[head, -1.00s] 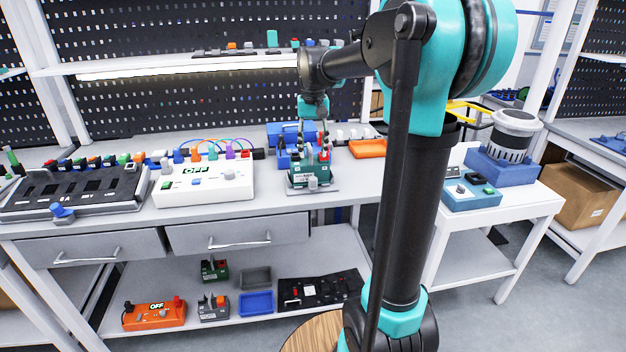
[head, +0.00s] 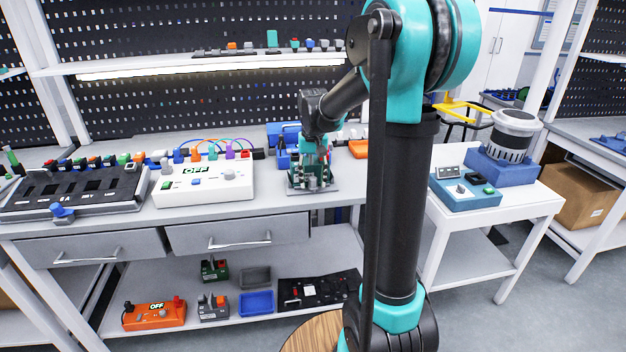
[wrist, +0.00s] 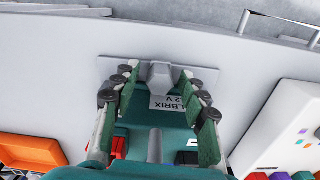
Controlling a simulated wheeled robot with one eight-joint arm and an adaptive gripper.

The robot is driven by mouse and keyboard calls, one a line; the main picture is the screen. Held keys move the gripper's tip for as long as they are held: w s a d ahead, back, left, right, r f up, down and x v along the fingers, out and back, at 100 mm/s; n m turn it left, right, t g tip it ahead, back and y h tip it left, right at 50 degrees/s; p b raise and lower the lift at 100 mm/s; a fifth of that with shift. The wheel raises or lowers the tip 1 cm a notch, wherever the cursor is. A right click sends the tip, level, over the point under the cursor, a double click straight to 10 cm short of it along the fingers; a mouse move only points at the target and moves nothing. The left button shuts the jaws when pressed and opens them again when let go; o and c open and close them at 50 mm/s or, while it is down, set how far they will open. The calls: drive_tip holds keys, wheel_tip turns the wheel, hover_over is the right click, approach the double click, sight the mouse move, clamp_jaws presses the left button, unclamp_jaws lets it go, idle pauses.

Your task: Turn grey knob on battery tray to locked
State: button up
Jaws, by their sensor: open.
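The battery tray (wrist: 204,77) is a flat grey plate on the bench, also seen in the head view (head: 298,192). A green battery (wrist: 150,116) with a white label sits on it. The grey knob (wrist: 160,73) is at the tray's edge beside the battery, in the upper middle of the wrist view. My gripper (wrist: 158,80) is open, with one finger on each side of the knob. I cannot tell whether the fingers touch it. In the head view my gripper (head: 312,178) is down over the tray and hides the knob and most of the battery.
A white box reading OFF (head: 215,187) stands left of the tray. The bench front before the tray is clear.

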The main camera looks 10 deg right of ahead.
sight(313, 178)
clamp_jaws()
drive_tip(key=shift+n, duration=0.7)
unclamp_jaws()
wheel_tip(313, 178, up, 12)
idle(0.5)
